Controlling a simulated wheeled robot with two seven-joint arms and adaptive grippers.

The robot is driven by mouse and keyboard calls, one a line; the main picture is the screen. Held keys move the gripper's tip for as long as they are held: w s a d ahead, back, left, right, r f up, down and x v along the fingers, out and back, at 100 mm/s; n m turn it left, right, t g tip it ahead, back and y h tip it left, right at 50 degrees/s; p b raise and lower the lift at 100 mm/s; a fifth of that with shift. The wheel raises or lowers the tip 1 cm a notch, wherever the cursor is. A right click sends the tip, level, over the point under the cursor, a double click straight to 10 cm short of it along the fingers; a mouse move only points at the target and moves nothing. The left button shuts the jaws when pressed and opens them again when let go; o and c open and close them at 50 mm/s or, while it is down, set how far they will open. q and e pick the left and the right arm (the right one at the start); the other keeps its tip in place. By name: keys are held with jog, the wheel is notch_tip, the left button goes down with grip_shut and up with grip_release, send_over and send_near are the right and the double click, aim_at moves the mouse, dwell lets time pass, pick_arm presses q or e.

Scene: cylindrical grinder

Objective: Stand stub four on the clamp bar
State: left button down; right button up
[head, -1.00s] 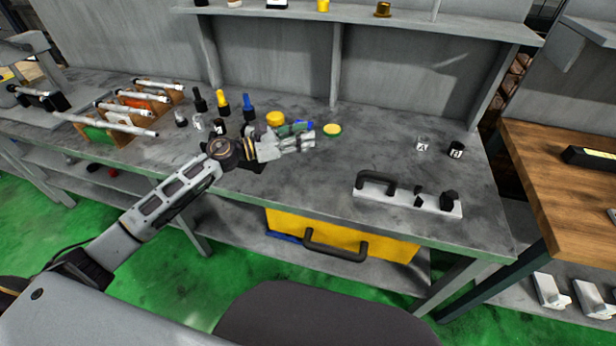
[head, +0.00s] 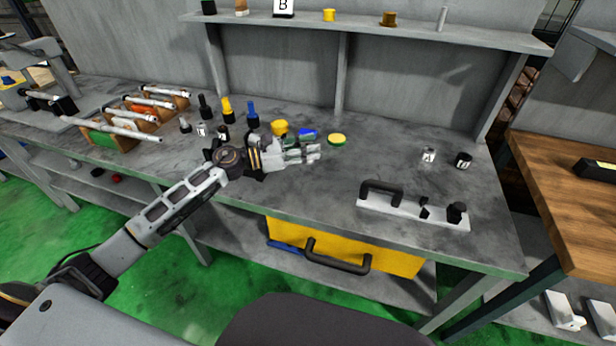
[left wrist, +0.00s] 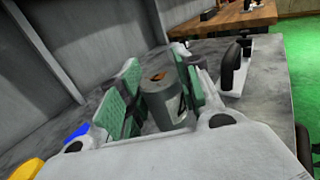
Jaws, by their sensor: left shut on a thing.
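My left gripper (head: 312,152) reaches in over the middle of the bench. In the left wrist view its green-padded fingers (left wrist: 160,95) are shut on a grey cylindrical stub (left wrist: 163,104) with an orange-brown top. A dark mark shows on its side, but I cannot read a number; in the head view the fingers mostly hide the stub. The clamp bar (head: 375,205) is a pale bar lying near the bench's front edge, right of the gripper and apart from it. It carries a black handle and black knobs. My right gripper is not in view.
Two small labelled stubs, one light (head: 428,156) and one dark (head: 464,160), stand behind the clamp bar. A yellow-green lid (head: 337,139) and a yellow cap (head: 279,127) lie near the gripper. Bottles (head: 227,110) and a rack of rods stand left. Bench between gripper and bar is clear.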

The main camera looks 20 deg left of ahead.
pick_arm(q)
notch_tip(320, 180, down, 3)
jog(key=shift+f, duration=0.55)
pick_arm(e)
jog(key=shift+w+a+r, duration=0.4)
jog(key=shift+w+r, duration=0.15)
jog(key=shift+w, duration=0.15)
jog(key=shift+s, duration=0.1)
